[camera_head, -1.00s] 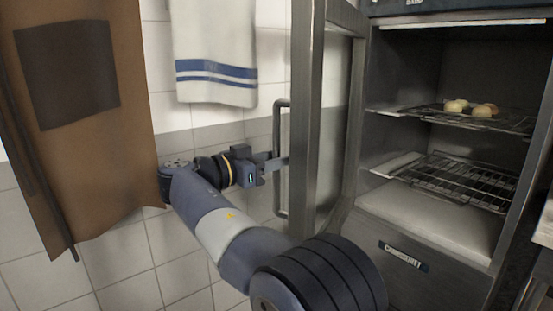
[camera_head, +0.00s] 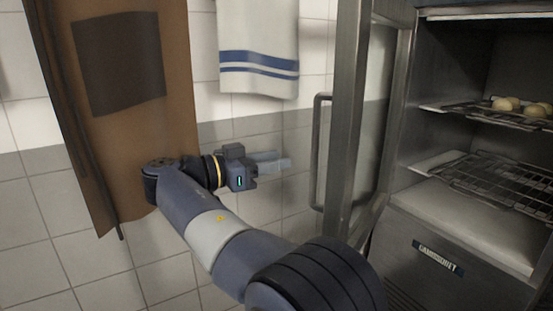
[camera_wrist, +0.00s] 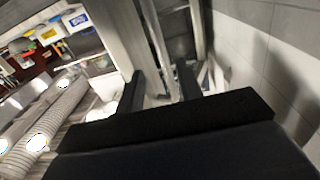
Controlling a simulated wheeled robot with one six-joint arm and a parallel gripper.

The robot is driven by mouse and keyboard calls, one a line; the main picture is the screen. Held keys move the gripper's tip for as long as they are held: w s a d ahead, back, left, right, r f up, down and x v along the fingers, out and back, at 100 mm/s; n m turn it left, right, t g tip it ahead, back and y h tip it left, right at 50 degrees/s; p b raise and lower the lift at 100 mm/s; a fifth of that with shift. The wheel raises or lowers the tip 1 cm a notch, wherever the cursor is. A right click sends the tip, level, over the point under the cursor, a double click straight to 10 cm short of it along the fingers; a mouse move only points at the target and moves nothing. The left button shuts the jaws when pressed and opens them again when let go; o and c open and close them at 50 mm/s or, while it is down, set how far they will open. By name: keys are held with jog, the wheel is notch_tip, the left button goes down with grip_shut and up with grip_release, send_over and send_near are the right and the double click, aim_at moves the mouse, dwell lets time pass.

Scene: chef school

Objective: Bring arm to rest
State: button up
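My gripper (camera_head: 284,162) is at the end of my arm, left of the open metal cabinet door (camera_head: 350,110). It points right, toward the door's bar handle (camera_head: 322,150). A gap shows between the fingertips and the handle in the head view. In the wrist view my gripper (camera_wrist: 161,84) has its two dark fingers apart, with nothing held between them. My arm is still stretched out and bent, with its thick dark joint at the bottom of the head view.
The cabinet stands open at right, with wire racks (camera_head: 485,185) and pale dough balls (camera_head: 507,104) on the upper one. A brown apron (camera_head: 150,130) and a striped towel (camera_head: 258,45) hang on the tiled wall behind my arm.

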aim_at(315, 152)
jog(key=b+x, duration=0.1)
jog(key=x, duration=1)
jog(key=shift+s, duration=0.1)
jog(key=shift+s+d, duration=0.2)
jog(key=shift+r, duration=0.15)
